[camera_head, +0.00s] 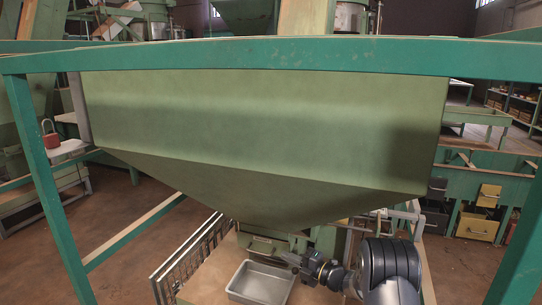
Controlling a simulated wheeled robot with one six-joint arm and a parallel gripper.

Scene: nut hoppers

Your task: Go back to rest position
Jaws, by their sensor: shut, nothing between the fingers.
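My gripper (290,259) is at the lower middle of the head view, at the end of my dark arm, which comes in from the lower right. It is small and dark here, shut, with nothing seen between the fingers. It is over or beside the right rim of a grey metal tray (247,295); I cannot tell whether it touches the tray. The tray looks empty in the part that shows. The large green hopper (260,125) hangs above the gripper and tray.
A green frame bar (270,52) crosses the view, with a green post (48,190) at the left. A wire rack (190,262) stands left of the tray. A red padlock (50,138) is at far left. Yellow bins (478,226) and shelves are at right. Bare floor shows at lower left.

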